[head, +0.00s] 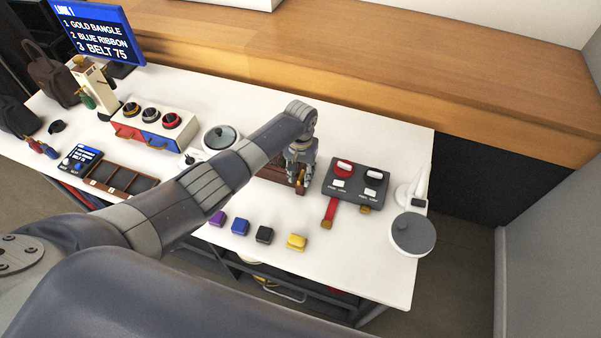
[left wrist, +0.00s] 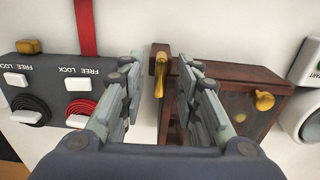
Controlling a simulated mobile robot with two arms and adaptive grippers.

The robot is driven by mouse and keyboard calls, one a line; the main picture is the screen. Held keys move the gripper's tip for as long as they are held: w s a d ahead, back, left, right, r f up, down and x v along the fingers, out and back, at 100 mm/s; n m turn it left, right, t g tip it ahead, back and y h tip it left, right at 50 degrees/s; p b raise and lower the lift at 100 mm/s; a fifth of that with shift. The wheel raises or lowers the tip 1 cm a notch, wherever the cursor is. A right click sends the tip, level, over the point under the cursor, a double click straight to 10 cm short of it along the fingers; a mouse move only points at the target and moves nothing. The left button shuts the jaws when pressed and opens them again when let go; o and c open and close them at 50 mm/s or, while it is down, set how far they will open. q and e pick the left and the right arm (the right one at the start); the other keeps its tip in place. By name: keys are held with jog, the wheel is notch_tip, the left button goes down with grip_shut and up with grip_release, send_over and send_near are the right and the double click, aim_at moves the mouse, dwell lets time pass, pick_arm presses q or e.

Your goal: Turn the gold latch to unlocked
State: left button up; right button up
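The gold latch (left wrist: 160,74) is a slim gold lever near one end of a dark wooden box (left wrist: 235,74), seen in the left wrist view. The box also shows in the head view (head: 271,172), partly hidden by my left arm. My left gripper (left wrist: 160,66) is open, with one finger on each side of the latch. A gap shows between the latch and each finger, so it is not gripped. In the head view the gripper (head: 299,180) is over the box's right end and hides the latch. My right gripper is not in view.
A grey panel (head: 343,200) with FREE and LOCK labels stands right of the box. A gold knob (left wrist: 264,100) sits on the box. A round grey-topped device (head: 413,234) is at the table's right edge. Purple, blue, black and yellow blocks (head: 297,242) line the front.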

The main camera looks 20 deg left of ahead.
aim_at(301, 176)
pick_arm(q)
notch_tip(301, 176, up, 12)
dwell(0.6)
dwell(0.5)
